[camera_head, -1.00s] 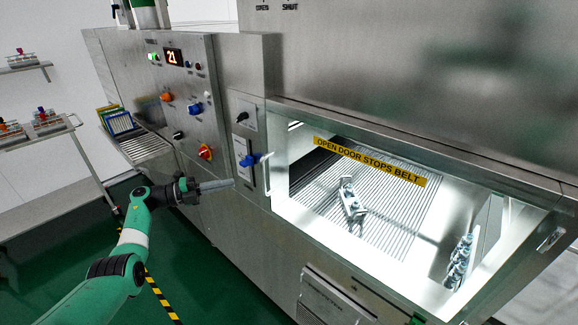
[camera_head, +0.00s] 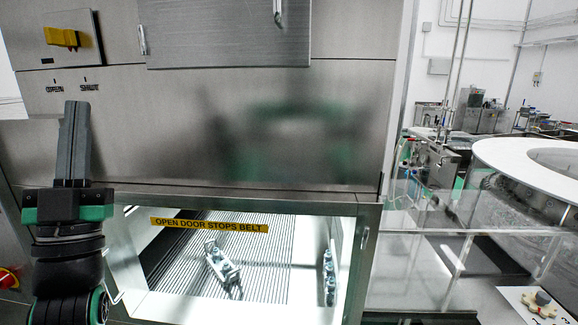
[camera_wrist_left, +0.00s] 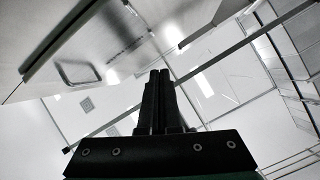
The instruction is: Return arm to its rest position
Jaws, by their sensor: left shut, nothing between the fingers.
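My left gripper (camera_head: 75,135) points straight up at the left of the head view, in front of the washer's steel front. Its two dark fingers are closed together with nothing between them. In the left wrist view the shut fingers (camera_wrist_left: 155,95) point up towards a pale ceiling and steel panels. My right gripper does not show in either view.
The steel washer (camera_head: 250,140) has a lit opening with a belt (camera_head: 190,270) under a yellow label (camera_head: 209,225). A white round table (camera_head: 500,155) stands at right.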

